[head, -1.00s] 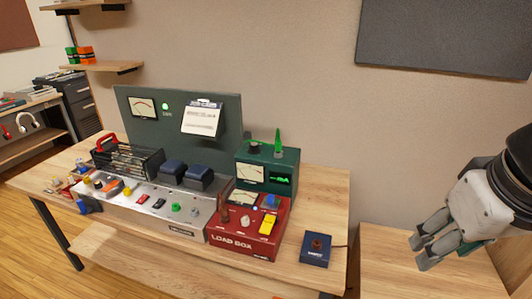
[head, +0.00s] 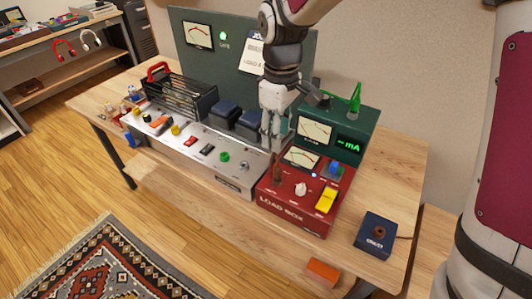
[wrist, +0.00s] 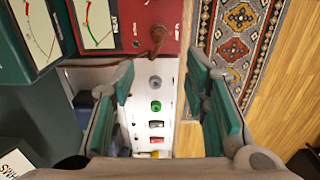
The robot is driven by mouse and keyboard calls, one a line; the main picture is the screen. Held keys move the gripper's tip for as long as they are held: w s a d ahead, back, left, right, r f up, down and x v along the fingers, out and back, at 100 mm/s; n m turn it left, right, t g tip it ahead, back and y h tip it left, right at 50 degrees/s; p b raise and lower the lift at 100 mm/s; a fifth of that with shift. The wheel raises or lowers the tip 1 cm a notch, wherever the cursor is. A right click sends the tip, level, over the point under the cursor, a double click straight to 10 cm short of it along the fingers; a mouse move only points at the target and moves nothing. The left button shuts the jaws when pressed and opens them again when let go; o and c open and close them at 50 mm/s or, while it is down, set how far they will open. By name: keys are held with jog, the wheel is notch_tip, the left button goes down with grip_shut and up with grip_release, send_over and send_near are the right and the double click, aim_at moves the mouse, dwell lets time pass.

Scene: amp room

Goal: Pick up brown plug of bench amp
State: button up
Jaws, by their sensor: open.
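A brown plug (head: 277,169) stands up at the left side of the red load box (head: 290,210), next to the silver bench amp (head: 190,153). In the wrist view the brown plug (wrist: 158,38) shows on the red panel near the top, with a brown cord. My gripper (head: 271,143) is open and empty, pointing down just above and left of the plug in the head view. In the wrist view the gripper (wrist: 160,72) has its fingers spread on either side of the amp's knobs, with the plug beyond the fingertips. Its lower part is partly hard to separate from the fingers.
A green meter box (head: 345,130) stands behind the load box. A tall dark panel (head: 215,65) stands behind the amp. Bare tabletop (head: 400,175) lies to the right.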

aim_at(278, 167)
notch_tip(278, 167, down, 8)
jog(key=shift+a+r, duration=0.15)
jog(key=shift+d+f, duration=0.15)
jog(key=shift+f, duration=1.4)
jog(key=shift+d+f, duration=0.15)
jog(key=shift+f, duration=1.4)
grip_shut()
